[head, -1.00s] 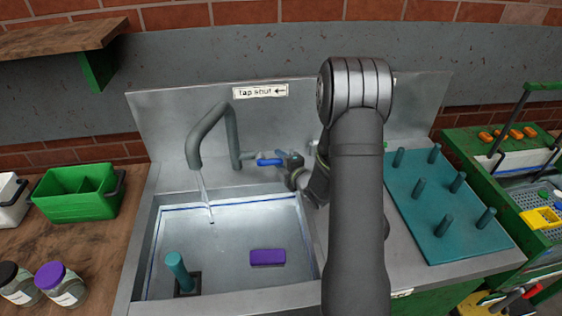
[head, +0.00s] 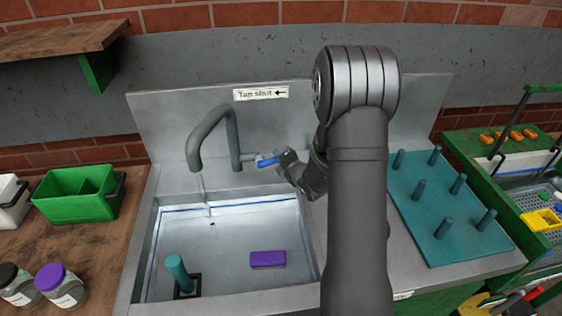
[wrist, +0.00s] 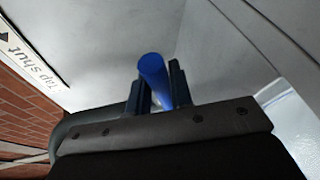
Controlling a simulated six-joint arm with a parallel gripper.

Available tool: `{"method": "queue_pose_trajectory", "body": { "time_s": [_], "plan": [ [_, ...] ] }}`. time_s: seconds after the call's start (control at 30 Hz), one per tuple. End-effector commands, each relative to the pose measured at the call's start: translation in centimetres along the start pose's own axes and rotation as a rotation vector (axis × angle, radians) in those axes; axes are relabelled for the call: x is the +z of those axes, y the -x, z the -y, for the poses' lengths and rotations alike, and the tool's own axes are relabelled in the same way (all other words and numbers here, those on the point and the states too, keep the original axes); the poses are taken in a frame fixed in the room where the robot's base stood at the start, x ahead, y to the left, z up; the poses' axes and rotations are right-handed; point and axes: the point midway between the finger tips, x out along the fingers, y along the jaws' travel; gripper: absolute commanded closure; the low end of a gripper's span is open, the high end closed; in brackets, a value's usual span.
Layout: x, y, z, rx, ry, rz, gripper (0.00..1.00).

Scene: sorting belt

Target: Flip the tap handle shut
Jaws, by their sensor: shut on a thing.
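The blue tap handle (head: 268,162) sticks out to the right of the grey tap (head: 232,135) at the back of the sink. My gripper (head: 281,157) is at the handle, and its jaws are shut on it. In the wrist view the blue handle (wrist: 155,74) sits between the two dark fingers (wrist: 163,88). A thin stream of water (head: 204,195) runs from the spout into the sink. A "Tap shut" label (head: 260,93) with an arrow pointing left is on the backsplash. My arm hides part of the counter.
The sink basin (head: 225,240) holds a purple block (head: 267,259) and a teal peg (head: 179,272). A teal peg board (head: 440,225) lies to the right. A green bin (head: 75,205) and two jars stand on the left counter.

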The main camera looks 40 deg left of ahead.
Motion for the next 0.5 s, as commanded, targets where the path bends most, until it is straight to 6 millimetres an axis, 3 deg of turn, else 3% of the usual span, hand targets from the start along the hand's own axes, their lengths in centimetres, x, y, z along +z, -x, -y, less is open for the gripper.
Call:
{"method": "queue_pose_trajectory", "body": {
  "time_s": [0.5],
  "plan": [
    [-1.0,0.3,-3.1,-0.169,0.412,0.088,1.00]
  ]
}}
